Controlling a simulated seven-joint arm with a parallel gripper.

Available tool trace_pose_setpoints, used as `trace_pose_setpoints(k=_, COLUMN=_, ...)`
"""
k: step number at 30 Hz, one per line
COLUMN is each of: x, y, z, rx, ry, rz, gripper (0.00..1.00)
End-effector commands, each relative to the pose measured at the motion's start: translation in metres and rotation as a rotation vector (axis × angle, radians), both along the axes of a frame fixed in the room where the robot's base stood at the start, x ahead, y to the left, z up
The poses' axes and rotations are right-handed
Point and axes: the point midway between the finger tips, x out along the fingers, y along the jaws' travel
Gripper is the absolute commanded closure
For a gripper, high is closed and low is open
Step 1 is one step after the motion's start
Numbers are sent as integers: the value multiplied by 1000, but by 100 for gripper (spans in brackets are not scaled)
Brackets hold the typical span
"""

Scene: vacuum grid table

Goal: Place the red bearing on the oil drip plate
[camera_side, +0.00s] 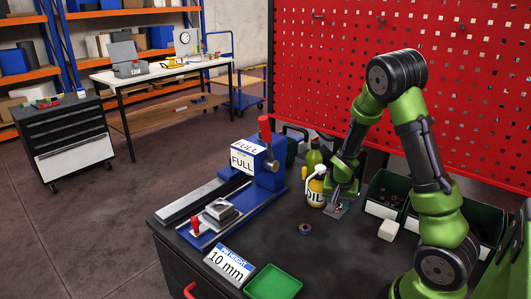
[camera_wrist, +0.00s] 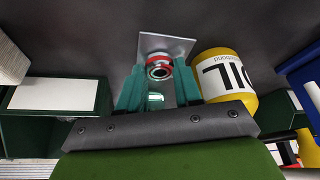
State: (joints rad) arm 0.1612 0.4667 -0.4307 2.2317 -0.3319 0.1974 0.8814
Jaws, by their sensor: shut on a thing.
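The red bearing (camera_wrist: 158,68) is a small metal ring with a red band, held between the teal fingertips of my gripper (camera_wrist: 157,80) in the wrist view. The oil drip plate (camera_wrist: 178,46) is a grey metal sheet directly behind and below the bearing. In the side view my gripper (camera_side: 341,196) points down over the plate (camera_side: 335,211), beside the yellow oil bottle. The bearing is small and mostly hidden there. I cannot tell whether it touches the plate.
The yellow oil bottle (camera_side: 316,190) stands close left of my gripper. A small dark ring (camera_side: 304,229) lies on the table.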

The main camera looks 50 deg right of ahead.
Motion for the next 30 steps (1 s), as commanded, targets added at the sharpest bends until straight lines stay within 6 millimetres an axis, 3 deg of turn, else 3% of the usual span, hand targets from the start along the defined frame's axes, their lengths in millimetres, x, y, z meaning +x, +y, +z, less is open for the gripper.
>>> trace_pose_setpoints(k=6, x=0, y=0, z=-3, rx=0, ry=1, rz=2, gripper=96)
trace_pose_setpoints(k=7, x=0, y=0, z=-3, rx=0, ry=0, rz=2, gripper=63)
trace_pose_setpoints(k=9, x=0, y=0, z=-2, rx=0, ry=0, rz=2, gripper=55)
trace_pose_setpoints(k=20, x=0, y=1, z=3, rx=0, ry=-2, rz=2, gripper=55)
trace_pose_setpoints(k=30, x=-7, y=23, z=58, rx=0, ry=-7, rz=7, gripper=55)
